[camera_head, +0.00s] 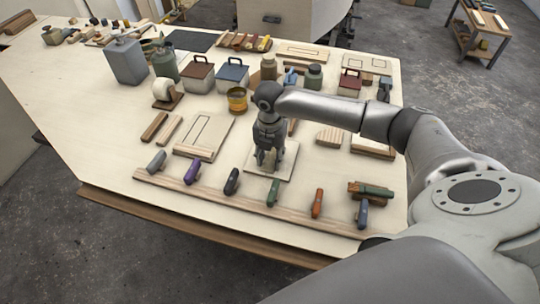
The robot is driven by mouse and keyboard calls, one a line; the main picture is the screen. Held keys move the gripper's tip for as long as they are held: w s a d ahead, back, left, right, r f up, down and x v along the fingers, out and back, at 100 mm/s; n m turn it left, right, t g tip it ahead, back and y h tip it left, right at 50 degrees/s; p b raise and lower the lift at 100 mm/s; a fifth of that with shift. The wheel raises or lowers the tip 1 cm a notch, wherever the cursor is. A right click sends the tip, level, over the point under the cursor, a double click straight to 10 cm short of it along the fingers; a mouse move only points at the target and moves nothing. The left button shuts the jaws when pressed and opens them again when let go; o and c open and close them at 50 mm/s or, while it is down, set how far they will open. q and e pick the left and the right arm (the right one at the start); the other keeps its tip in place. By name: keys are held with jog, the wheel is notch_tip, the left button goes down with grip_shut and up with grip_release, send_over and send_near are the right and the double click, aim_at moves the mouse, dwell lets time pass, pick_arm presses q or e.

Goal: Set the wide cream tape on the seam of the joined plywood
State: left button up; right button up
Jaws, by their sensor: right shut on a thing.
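My right gripper (268,164) points straight down, low over a small pale plywood board (285,173). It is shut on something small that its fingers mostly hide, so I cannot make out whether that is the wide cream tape. The gripper also covers the middle of the board, so no seam can be made out there. A cream-white roll (162,89) sits on a brown stand at the back left, apart from the gripper. My left gripper is not in view.
A row of coloured-handled tools, including a purple one (191,172) and a green one (272,192), lies along a wooden rail (145,176) in front. A larger panel (187,147) lies left of the gripper. An amber roll (237,100) and lidded boxes stand behind.

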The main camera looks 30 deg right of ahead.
jog(key=o, duration=0.8)
jog(key=shift+r, duration=0.1)
notch_tip(320, 180, up, 12)
jog(key=shift+f, duration=0.1)
jog(key=shift+f, duration=0.1)
dwell(0.5)
